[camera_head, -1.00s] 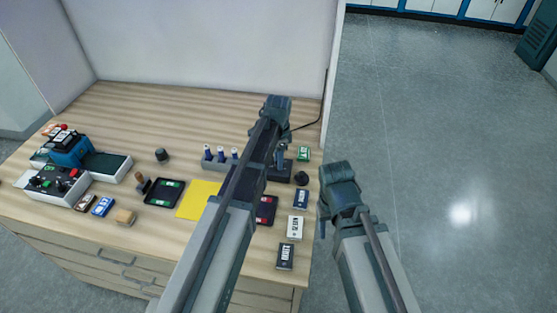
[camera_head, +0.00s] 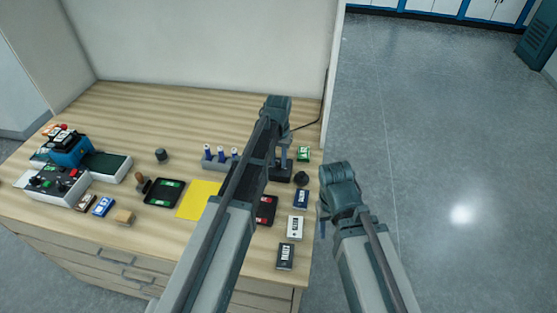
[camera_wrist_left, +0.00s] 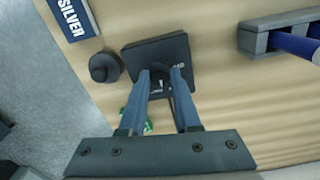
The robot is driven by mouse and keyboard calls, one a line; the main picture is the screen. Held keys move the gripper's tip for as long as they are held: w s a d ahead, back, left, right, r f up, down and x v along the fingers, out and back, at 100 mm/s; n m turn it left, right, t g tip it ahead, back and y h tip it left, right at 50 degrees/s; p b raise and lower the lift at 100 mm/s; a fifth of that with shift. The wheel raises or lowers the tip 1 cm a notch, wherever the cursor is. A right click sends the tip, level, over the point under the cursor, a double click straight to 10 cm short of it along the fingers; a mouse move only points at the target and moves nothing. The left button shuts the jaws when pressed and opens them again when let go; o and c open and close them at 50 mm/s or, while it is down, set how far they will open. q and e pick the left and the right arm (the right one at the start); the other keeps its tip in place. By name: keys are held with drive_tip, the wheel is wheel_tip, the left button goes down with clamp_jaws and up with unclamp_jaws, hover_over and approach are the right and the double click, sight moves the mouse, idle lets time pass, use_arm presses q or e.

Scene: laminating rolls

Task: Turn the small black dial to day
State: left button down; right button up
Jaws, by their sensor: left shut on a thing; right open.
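A dark square base (camera_wrist_left: 182,52) with a small black dial (camera_wrist_left: 158,84) on it shows in the left wrist view. My left gripper (camera_wrist_left: 163,76) is over it, its two fingers shut on the dial. The fingers hide most of the dial, and no day mark can be read. In the head view the base (camera_head: 283,172) is at the right side of the table, under my left gripper (camera_head: 282,163). My right gripper (camera_head: 323,222) is open and empty, to the right of the table edge.
A round black knob (camera_wrist_left: 105,67) stands beside the base. Labelled boxes, one a SILVER box (camera_wrist_left: 73,18), line the table's right edge. A grey rack (camera_wrist_left: 255,38) with blue-ended pieces is near. A yellow sheet (camera_head: 196,199) and control box (camera_head: 52,187) lie left.

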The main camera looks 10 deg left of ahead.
sight(278, 163)
use_arm(q)
drive_tip(key=n, duration=0.4)
drive_tip(key=shift+n, duration=0.7)
drive_tip(key=c, duration=0.6)
unclamp_jaws()
wheel_tip(278, 163, up, 14)
drive_tip(key=p, duration=1.3)
drive_tip(key=shift+f+p, duration=0.1)
drive_tip(key=shift+p, duration=0.3)
